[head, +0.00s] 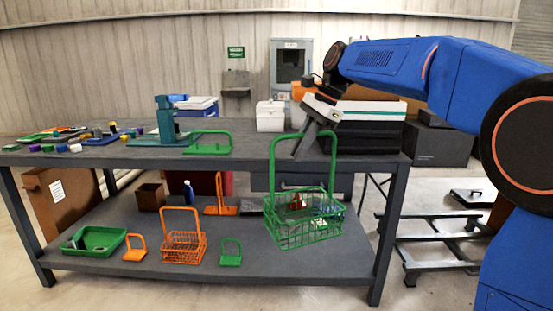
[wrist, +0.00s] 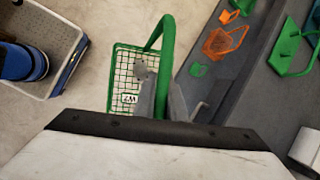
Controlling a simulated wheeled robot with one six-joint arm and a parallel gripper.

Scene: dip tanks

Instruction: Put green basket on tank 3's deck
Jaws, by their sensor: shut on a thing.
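The green basket (head: 303,231) is a wire basket with a tall hoop handle. My gripper (head: 303,150) is shut on the top of that handle, and the basket hangs in front of the bench's front edge, roughly level. In the wrist view the green basket (wrist: 124,72) hangs below my gripper (wrist: 162,95), over pale floor beside the bench, with a small white tag on it. Small red and bluish things show through the mesh; I cannot tell whether they are inside or behind. No tank or deck marked 3 can be made out in either view.
A grey two-level bench (head: 120,160) fills the middle. Its lower shelf holds an orange basket (head: 183,249), a green tray (head: 92,240) and small hoop-handled pieces. A green hoop-handled plate (head: 208,149) lies on top. A low grey stand (head: 440,237) is right of the bench.

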